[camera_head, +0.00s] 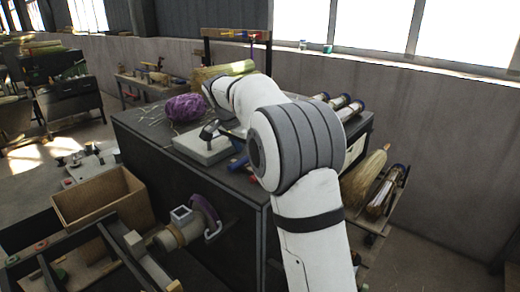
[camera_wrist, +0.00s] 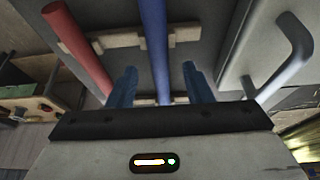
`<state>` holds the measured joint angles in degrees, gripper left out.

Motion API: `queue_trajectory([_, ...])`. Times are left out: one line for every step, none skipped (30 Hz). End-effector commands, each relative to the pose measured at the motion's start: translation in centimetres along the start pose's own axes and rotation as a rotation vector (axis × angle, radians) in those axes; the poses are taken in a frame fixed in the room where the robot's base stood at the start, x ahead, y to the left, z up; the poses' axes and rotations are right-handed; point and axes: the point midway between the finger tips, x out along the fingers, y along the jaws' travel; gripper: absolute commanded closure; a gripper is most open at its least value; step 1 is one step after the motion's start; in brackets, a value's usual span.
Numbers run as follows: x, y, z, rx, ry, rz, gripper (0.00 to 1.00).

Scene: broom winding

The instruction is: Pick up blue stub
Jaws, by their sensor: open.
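The blue stub (camera_wrist: 154,35) is a long blue rod in the wrist view. It runs from the top edge down between my fingers, across a pale notched wooden holder. My gripper (camera_wrist: 160,68) is open, with one finger on each side of the blue stub and visible gaps between. I cannot tell how far the fingertips are from it in depth. In the head view a short blue piece (camera_head: 238,163) shows on the dark workbench (camera_head: 150,137), beside my arm. My gripper is hidden behind my arm there.
A red rod (camera_wrist: 76,45) lies left of the blue stub on the wooden holder (camera_wrist: 112,40). A light grey handle (camera_wrist: 288,66) stands to the right. In the head view, a grey block (camera_head: 205,150) and a purple bundle (camera_head: 186,107) sit on the bench.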

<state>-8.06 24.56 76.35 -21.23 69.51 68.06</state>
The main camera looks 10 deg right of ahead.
Motion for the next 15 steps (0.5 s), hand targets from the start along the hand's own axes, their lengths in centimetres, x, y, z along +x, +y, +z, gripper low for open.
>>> queue_trajectory([0.6, 0.0, -0.1, -0.001, -0.002, 0.005, 0.54])
queue_trajectory([1.1, 0.0, -0.1, -0.001, -0.002, 0.003, 0.54])
queue_trajectory([1.6, 0.0, -0.1, 0.0, -0.002, 0.003, 0.54])
queue_trajectory([1.9, 0.0, -0.1, 0.0, -0.001, 0.003, 0.54])
queue_trajectory([2.1, 0.0, 0.0, 0.0, -0.001, 0.002, 0.54])
queue_trajectory([2.3, 0.0, 0.0, 0.0, -0.001, 0.001, 0.54])
queue_trajectory([2.4, 0.0, 0.0, 0.0, -0.001, 0.001, 0.54])
queue_trajectory([2.5, 0.0, 0.0, 0.0, -0.001, 0.0, 0.54])
queue_trajectory([2.5, 0.0, 0.0, 0.0, 0.0, 0.0, 0.54])
queue_trajectory([2.5, 0.0, 0.0, 0.0, 0.0, 0.0, 0.54])
queue_trajectory([2.5, 0.0, 0.0, -0.001, -0.001, 0.0, 0.54])
queue_trajectory([2.5, 0.0, 0.0, -0.001, -0.001, 0.0, 0.54])
queue_trajectory([2.5, 0.0, 0.0, -0.001, -0.001, 0.0, 0.54])
queue_trajectory([2.5, 0.0, 0.0, -0.001, -0.001, -0.001, 0.56])
queue_trajectory([2.5, 0.0, 0.0, -0.001, -0.001, -0.001, 0.59])
